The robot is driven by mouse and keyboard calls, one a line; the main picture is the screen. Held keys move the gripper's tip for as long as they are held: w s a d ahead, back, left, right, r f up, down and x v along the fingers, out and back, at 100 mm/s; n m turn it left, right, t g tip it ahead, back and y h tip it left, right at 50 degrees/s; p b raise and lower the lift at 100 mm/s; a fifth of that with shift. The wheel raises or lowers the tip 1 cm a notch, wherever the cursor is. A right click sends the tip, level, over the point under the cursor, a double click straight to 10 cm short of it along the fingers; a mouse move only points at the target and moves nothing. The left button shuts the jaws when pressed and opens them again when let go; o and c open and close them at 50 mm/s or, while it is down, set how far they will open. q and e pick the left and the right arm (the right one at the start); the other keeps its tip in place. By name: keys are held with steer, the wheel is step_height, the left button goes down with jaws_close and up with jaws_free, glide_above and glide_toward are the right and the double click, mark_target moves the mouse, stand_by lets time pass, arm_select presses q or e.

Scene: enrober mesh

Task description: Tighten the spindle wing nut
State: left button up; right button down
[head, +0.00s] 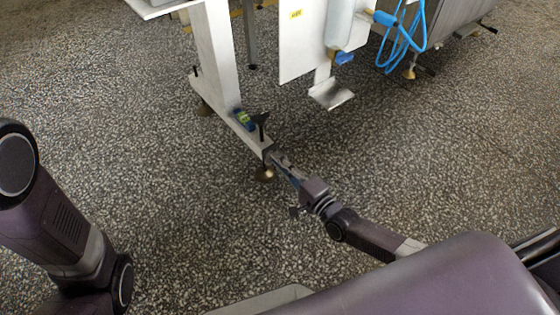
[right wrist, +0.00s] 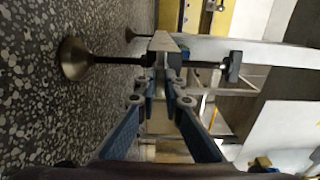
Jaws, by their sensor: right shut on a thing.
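A levelling spindle (right wrist: 108,61) passes through the end of a pale beam foot, with a round brass-coloured foot pad (head: 264,174) on the floor below and a dark cross handle (head: 261,120) above. In the right wrist view, lying sideways, the pad (right wrist: 74,58) is left and the handle (right wrist: 235,66) right. My right gripper (head: 277,160) is at the beam end, its blue-padded fingers (right wrist: 159,78) closed together at the spindle. The wing nut is mostly hidden between the fingertips. My left gripper is out of view; only its arm shows at left.
The pale beam (head: 230,115) carries a small green and blue level (head: 243,118) and joins an upright post (head: 215,55). A white panel (head: 304,45) and blue hoses (head: 405,40) stand at the back right.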

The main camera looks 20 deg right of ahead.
steer(key=shift+w+d+r, duration=0.1)
steer(key=shift+w+r, duration=0.05)
steer(key=shift+w, duration=0.1)
steer(key=c, duration=2)
jaws_free()
steer(key=shift+c, duration=0.2)
steer(key=shift+s, duration=0.15)
steer(key=v, duration=1.1)
steer(key=shift+s, duration=0.35)
